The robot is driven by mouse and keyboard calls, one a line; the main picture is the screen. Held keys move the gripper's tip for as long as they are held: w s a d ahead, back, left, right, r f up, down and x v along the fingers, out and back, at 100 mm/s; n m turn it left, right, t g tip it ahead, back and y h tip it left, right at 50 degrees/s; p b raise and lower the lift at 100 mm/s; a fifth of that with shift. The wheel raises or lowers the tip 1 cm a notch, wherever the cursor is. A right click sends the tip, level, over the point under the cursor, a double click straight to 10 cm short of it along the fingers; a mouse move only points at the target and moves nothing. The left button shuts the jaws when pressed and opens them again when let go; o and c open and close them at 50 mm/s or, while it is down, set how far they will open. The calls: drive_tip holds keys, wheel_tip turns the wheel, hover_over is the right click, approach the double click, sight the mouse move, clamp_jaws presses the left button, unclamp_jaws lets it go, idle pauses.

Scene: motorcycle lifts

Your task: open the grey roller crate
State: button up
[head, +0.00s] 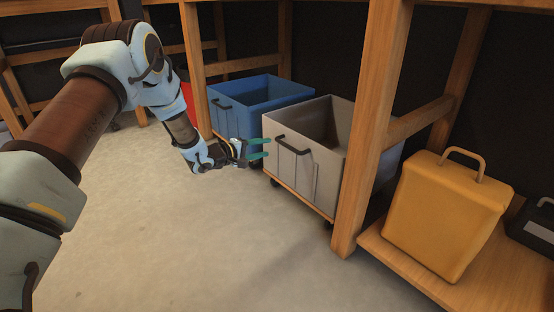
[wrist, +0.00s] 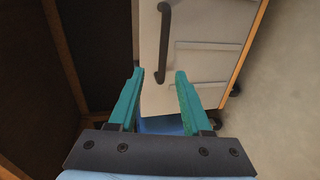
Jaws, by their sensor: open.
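The grey roller crate (head: 312,183) stands under the wooden bench frame on dark casters, with an open top and a dark bar handle (head: 294,145) on its front face. In the wrist view, the crate's pale front (wrist: 205,45) and the dark handle (wrist: 164,42) lie just beyond my fingertips. My gripper (head: 268,148) is open and empty, its teal fingers pointing at the crate front just left of the handle. In the wrist view, the gripper (wrist: 160,75) has its two fingers spread, with the handle's end between and beyond them. I cannot tell whether a finger touches the crate.
A blue crate (head: 256,95) stands left of the grey one. A wooden post (head: 370,125) rises close at the grey crate's right. A yellow canister (head: 440,215) sits on a low wooden shelf at the right. The concrete floor (head: 200,245) in front is clear.

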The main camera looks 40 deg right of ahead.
sight(286, 146)
drive_tip(key=shift+g, duration=0.3)
drive_tip(key=shift+s+f+b+x, duration=0.15)
drive_tip(key=shift+b+x, duration=1.1)
drive_tip(key=shift+x, duration=1.65)
drive_tip(key=shift+s+f+b+x, duration=0.1)
drive_tip(key=shift+b+x, duration=1.15)
drive_tip(key=shift+x, duration=1.65)
drive_tip(key=shift+a, duration=0.15)
drive_tip(key=shift+c, duration=0.3)
clamp_jaws()
